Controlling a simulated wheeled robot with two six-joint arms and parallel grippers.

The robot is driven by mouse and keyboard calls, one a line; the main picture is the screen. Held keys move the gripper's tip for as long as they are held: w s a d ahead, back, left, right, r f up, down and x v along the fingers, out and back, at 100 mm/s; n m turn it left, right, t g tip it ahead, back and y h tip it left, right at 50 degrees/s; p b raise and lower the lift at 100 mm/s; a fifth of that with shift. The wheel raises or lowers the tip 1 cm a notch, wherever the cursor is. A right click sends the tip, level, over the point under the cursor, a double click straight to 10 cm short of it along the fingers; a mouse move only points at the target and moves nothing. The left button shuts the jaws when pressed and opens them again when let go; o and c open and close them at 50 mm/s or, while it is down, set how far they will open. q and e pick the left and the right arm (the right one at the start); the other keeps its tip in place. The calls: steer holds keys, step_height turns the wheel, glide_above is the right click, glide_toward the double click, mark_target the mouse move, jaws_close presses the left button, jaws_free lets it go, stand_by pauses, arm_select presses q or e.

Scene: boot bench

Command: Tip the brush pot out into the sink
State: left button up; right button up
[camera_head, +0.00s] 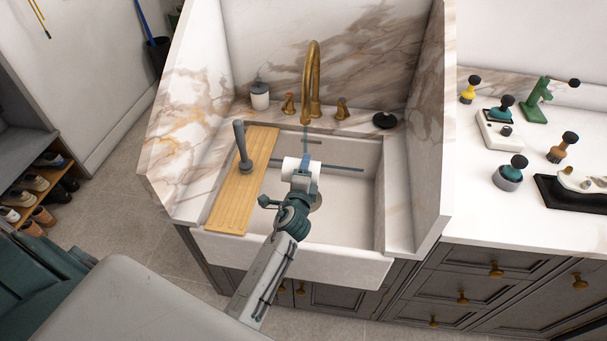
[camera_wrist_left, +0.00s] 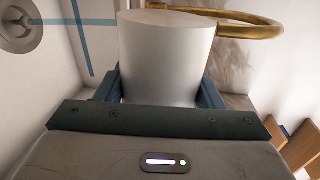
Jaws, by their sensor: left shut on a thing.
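A white cylindrical pot (camera_head: 289,168) is held over the white sink (camera_head: 345,215). My left gripper (camera_head: 304,166) is shut on it. In the left wrist view the pot (camera_wrist_left: 165,60) fills the space between the blue fingers of my left gripper (camera_wrist_left: 165,90). The pot looks tilted well over in the head view. Its inside is hidden, so I cannot tell what it holds. The sink drain (camera_wrist_left: 20,22) shows in the left wrist view, apart from the pot. My right gripper is not in view.
A wooden board (camera_head: 228,205) spans the sink's left side, with a grey-handled tool (camera_head: 241,148) upright on it. A brass faucet (camera_head: 311,75) rises behind.

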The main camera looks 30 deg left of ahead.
arm_select(q)
steer(key=shift+a+f+n+b, duration=0.2)
steer(key=shift+n+b, duration=0.1)
steer(key=shift+n, duration=0.2)
steer(key=n+b, duration=0.1)
steer(key=n, duration=0.1)
steer(key=n+h+b, duration=0.1)
steer(key=n, duration=0.1)
steer(key=a+n+b, duration=0.1)
steer(key=n+b, duration=0.1)
steer(key=shift+s+t, duration=0.2)
steer(key=shift+t, duration=0.1)
steer(key=n+b, duration=0.1)
steer(key=n, duration=0.1)
steer(key=n+b, duration=0.2)
steer(key=d+n+t+b, duration=0.1)
steer(key=n+b, duration=0.1)
steer(key=n, duration=0.1)
steer(key=shift+w+r+h, duration=0.15)
steer(key=shift+r+h, duration=0.25)
steer(key=shift+w+d+r+n+b, duration=0.1)
steer(key=shift+d+r+n+b, duration=0.1)
steer(key=shift+n+b, duration=0.4)
steer(key=shift+d+r+n+b, duration=0.2)
steer(key=shift+n+b, duration=0.25)
steer(key=shift+n, duration=0.15)
steer(key=shift+r+n, duration=0.2)
steer(key=shift+n, duration=0.2)
